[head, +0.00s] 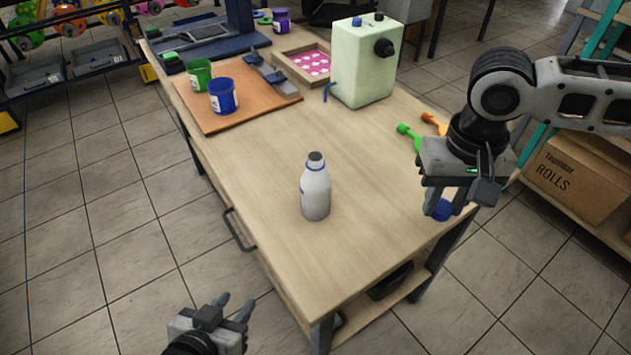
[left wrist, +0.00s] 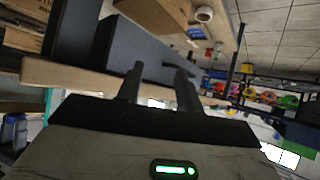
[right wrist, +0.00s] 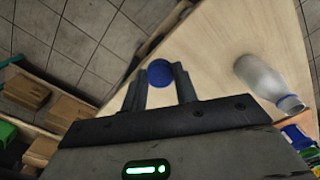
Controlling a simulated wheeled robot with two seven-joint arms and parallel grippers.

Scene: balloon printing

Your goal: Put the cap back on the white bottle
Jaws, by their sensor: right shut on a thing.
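The white bottle (head: 316,190) stands upright near the middle of the table's near part. Its top is open and dark, with no cap on it; it also shows in the right wrist view (right wrist: 262,80). The blue cap (head: 442,209) is between the fingertips of my right gripper (head: 440,205), which is shut on it near the table's right edge. The cap also shows in the right wrist view (right wrist: 160,73). My left gripper (head: 235,303) is low in front of the table's left side, open and empty, with its fingers apart in the left wrist view (left wrist: 158,82).
A pale green machine (head: 366,65) stands at the back right of the table (head: 270,150). An orange board (head: 250,108) holds a green cup (head: 199,75) and a blue cup (head: 222,96). Green and orange tools (head: 411,137) lie at the right edge. The surface around the bottle is clear.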

